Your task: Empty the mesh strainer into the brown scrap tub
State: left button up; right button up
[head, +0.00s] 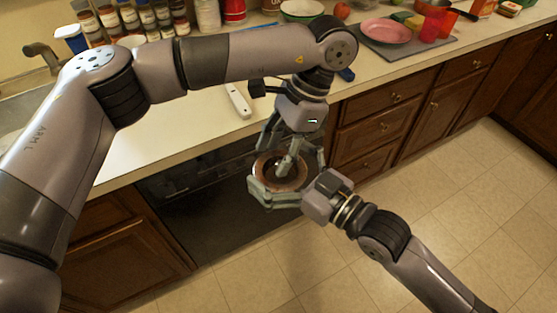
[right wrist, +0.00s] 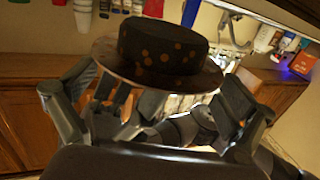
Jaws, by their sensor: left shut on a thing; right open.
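A brown round vessel (head: 293,184) with a wide rim hangs in the air in front of the counter. In the right wrist view the vessel (right wrist: 165,50) has a dark, orange-dotted body and a flat brim; I cannot tell whether it is the strainer or the tub. My left gripper (head: 287,155) comes down on it from above, shut on it, with a finger over its opening. My right gripper (head: 277,192) is open, its fingers spread around the vessel's near side. Contact there is unclear. No second vessel of the task is clearly recognisable.
The counter behind carries a white-handled item (head: 238,101), a pink plate (head: 385,31), red cups (head: 431,28) and spice jars (head: 150,20). Below are a dark oven front (head: 205,215) and wooden drawers (head: 378,127). The floor in front is clear.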

grip_shut()
grip_release()
dwell(2.1)
jog(key=shift+d, duration=0.1)
